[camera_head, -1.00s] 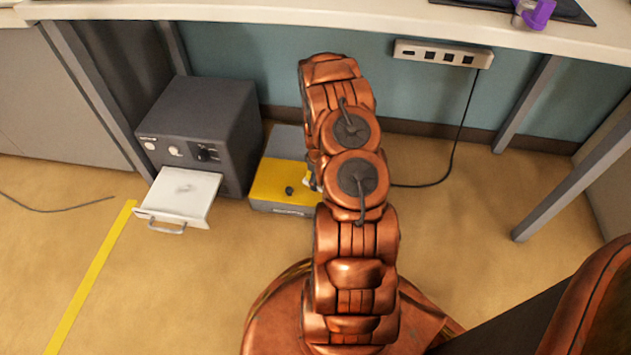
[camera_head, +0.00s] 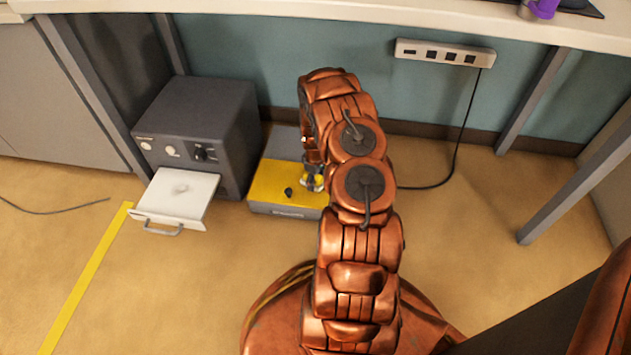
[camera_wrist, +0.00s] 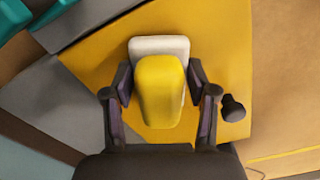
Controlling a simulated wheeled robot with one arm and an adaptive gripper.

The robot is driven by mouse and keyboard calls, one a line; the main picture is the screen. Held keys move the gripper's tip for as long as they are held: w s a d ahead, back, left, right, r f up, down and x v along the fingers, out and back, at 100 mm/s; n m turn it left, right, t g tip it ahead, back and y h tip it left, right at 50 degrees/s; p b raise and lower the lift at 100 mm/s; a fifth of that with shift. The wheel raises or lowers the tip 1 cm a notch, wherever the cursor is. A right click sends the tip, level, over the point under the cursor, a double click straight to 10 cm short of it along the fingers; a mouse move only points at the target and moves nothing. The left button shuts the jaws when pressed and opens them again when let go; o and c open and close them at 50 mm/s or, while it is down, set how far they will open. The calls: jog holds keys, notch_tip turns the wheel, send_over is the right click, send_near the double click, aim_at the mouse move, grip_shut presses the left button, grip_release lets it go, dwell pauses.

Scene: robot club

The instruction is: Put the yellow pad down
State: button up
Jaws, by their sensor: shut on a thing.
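The yellow pad (camera_wrist: 160,88) is a rounded yellow block with a whitish layer at its far end, in the wrist view. My gripper (camera_wrist: 161,84) is shut on it, with one dark finger at each side. The pad is over the yellow top panel (camera_wrist: 90,50) of a low grey box. I cannot tell whether it touches the panel. In the head view my gripper (camera_head: 313,178) is at the right part of this yellow panel (camera_head: 265,185), partly behind my arm. The pad is not clearly seen there.
A black knob (camera_head: 288,192) stands on the yellow panel. A dark grey device (camera_head: 215,130) with an open white drawer (camera_head: 178,195) stands to the left. A white worktop (camera_head: 300,12) overhangs behind. A power strip (camera_head: 445,52) hangs on the wall.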

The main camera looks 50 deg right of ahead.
jog(key=shift+f, duration=0.15)
jog(key=o, duration=1.1)
notch_tip(320, 180, up, 8)
jog(key=p, duration=0.3)
jog(key=shift+s+f, duration=0.1)
dwell(0.4)
